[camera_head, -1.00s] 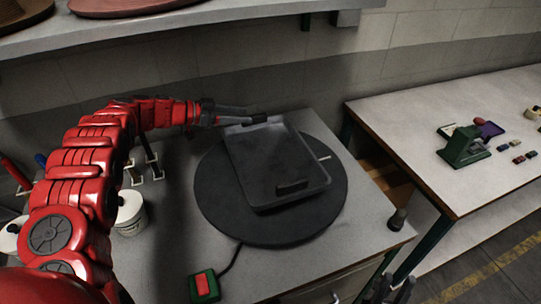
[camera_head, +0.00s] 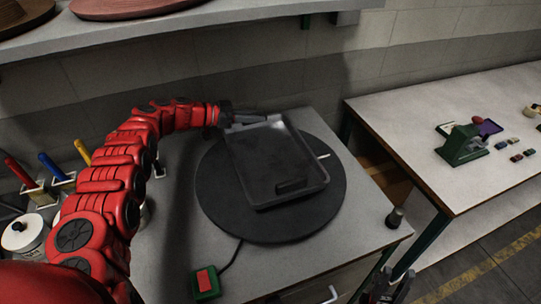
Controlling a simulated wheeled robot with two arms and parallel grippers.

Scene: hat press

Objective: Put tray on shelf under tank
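The dark grey tray (camera_head: 262,166) lies on the round black turntable (camera_head: 222,210) on the workbench, with a handle at its far edge and one at its near edge. My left gripper (camera_head: 262,118) comes in from the left and sits at the tray's far edge, by the far handle. Its fingers are small and dark there, so I cannot tell whether they are closed on the handle. My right gripper (camera_head: 385,290) is at the bottom edge, right of the bench, partly cut off, with its fingers apart and nothing seen between them. I cannot identify a tank or the shelf under it.
A green box with a red button (camera_head: 205,282) sits at the bench front. White pots (camera_head: 24,236) and colored-handled tools (camera_head: 52,166) stand at left. A second table (camera_head: 440,130) with a green device (camera_head: 463,146) is at right. A wall shelf (camera_head: 180,30) holds hats.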

